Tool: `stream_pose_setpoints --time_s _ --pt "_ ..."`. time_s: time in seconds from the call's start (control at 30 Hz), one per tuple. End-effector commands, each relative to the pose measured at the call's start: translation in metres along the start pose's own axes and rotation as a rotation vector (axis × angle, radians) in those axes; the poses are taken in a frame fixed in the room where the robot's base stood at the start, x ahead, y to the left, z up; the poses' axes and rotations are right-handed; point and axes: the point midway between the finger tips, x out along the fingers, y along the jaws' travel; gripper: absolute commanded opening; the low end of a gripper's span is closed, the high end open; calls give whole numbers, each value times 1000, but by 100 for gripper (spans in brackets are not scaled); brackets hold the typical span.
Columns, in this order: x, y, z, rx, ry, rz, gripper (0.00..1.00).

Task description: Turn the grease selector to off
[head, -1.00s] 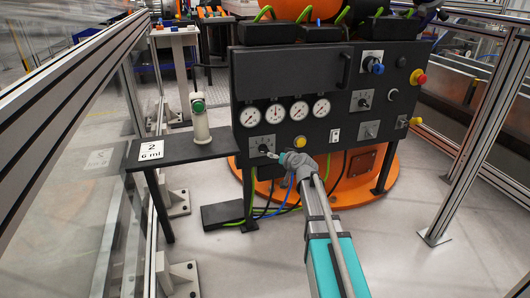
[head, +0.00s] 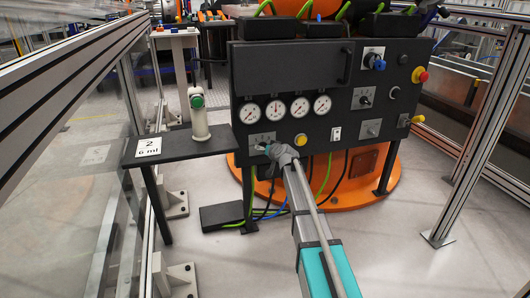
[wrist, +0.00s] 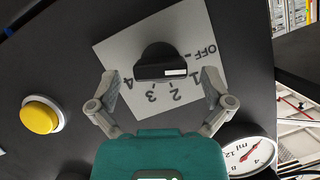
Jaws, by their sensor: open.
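The grease selector is a black knob (wrist: 160,60) with a white mark on its face, on a light grey plate (wrist: 120,45) marked OFF, 1, 2, 3 and 4. The white mark lies toward the side with OFF and 1; I cannot tell which it points at. My gripper (wrist: 160,82) is open, with one finger on each side of the knob and gaps between. In the head view my gripper (head: 268,150) is at the selector plate (head: 257,139), low on the left of the black panel, and hides most of the knob.
A yellow button (wrist: 41,115) sits beside the plate; a white gauge (wrist: 249,155) is on the other side. The black panel (head: 290,72) also carries several gauges, switches and a red button (head: 419,75). A shelf (head: 190,147) holds a card (head: 148,147) and a white post (head: 199,118).

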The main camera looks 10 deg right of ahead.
Motion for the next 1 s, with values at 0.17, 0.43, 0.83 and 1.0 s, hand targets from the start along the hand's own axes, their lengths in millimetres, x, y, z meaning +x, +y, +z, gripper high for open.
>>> stream_pose_setpoints --time_s 0.17,0.43,0.83,1.0 --pt "7 0 0 -1 0 0 100" --pt "6 0 0 0 0 0 100" --pt "6 0 0 0 0 0 28" --pt "7 0 0 -6 0 2 19"
